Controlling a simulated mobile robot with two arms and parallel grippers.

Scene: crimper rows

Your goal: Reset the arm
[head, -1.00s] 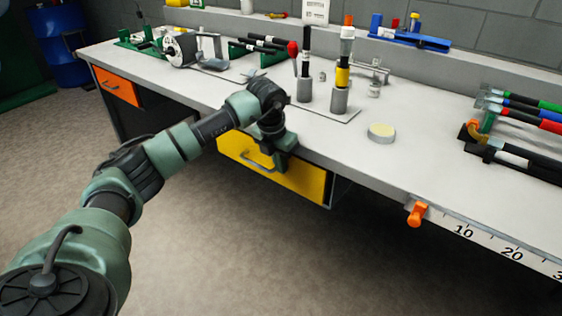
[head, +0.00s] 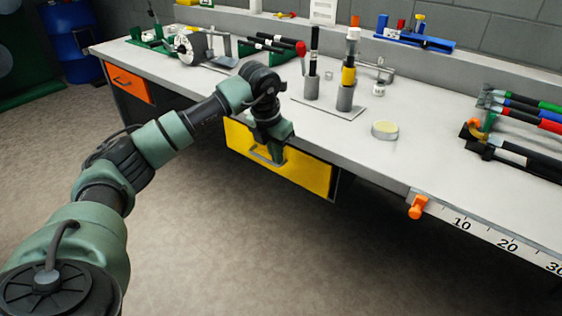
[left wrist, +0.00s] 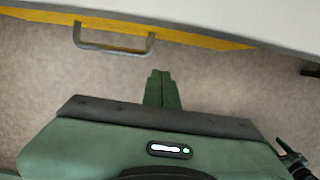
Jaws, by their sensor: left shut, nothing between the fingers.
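My left arm comes in from the left in the head view and reaches to the front of the workbench. Its gripper (head: 277,150) points down in front of the yellow drawer (head: 305,172), close to the metal handle and partly covering it. In the left wrist view the two green fingers (left wrist: 162,88) are together with nothing between them, above the bare floor. The drawer handle (left wrist: 113,48) shows up and left of the fingertips, apart from them. My right gripper is in neither view.
The grey workbench top (head: 430,165) lies beyond the gripper. On it stand a base with two upright holders (head: 344,98), a round pale-topped tin (head: 385,130) and several coloured-handled tools at right. An orange clamp (head: 418,206) sits on the front edge. The floor before the bench is clear.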

